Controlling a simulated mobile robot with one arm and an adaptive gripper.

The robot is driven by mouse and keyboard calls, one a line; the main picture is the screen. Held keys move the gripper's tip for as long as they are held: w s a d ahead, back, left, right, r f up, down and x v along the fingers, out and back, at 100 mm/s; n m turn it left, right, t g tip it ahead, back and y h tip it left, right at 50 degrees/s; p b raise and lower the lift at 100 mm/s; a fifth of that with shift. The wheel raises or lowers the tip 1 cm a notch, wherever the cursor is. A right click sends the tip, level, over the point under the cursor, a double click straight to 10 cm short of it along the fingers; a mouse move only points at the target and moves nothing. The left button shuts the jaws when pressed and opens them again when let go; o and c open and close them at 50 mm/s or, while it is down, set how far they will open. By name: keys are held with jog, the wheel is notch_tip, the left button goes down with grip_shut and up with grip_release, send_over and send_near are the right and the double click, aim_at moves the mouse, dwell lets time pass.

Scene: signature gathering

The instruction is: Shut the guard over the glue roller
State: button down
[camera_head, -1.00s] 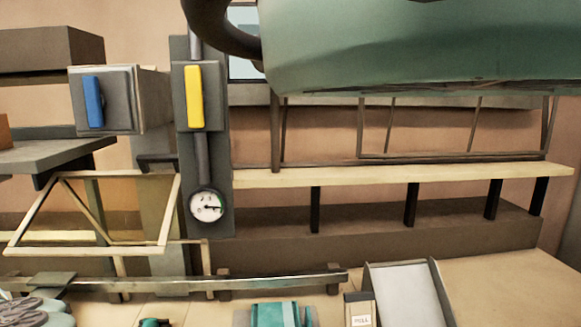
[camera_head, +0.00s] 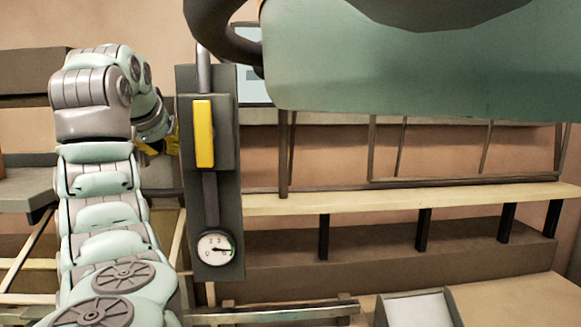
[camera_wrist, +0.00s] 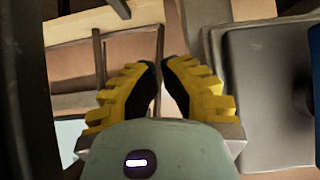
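I cannot clearly pick out the guard or the glue roller in either view. A grey box (camera_wrist: 262,95) with a blue strip (camera_wrist: 313,45) is at the right of the wrist view, beside my gripper. My arm hides it in the head view. My gripper (camera_wrist: 160,66) has yellow fingers with black pads, a gap between them and nothing held. In the head view my gripper (camera_head: 163,146) is partly hidden behind my arm, left of a grey upright panel (camera_head: 224,185) with a yellow handle (camera_head: 204,134) and a round gauge (camera_head: 215,248).
A large green body (camera_head: 400,85) with a dark curved pipe (camera_head: 215,35) fills the upper right. A pale shelf (camera_head: 400,195) runs along the wall. A grey ledge (camera_head: 25,190) is at the left. A white sloped tray (camera_head: 418,308) is at the bottom.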

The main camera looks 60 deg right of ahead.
jog(key=shift+x, duration=1.95)
jog(key=p, duration=0.7)
send_over(173, 206)
jog(key=f, duration=0.3)
jog(key=d+f, duration=0.1)
jog(key=shift+w+f, duration=0.3)
jog(key=shift+w, duration=0.05)
jog(key=shift+s+a+f+p, duration=0.35)
jog(key=shift+s+a+p, duration=0.05)
jog(key=shift+p, duration=0.25)
jog(key=shift+f, duration=0.15)
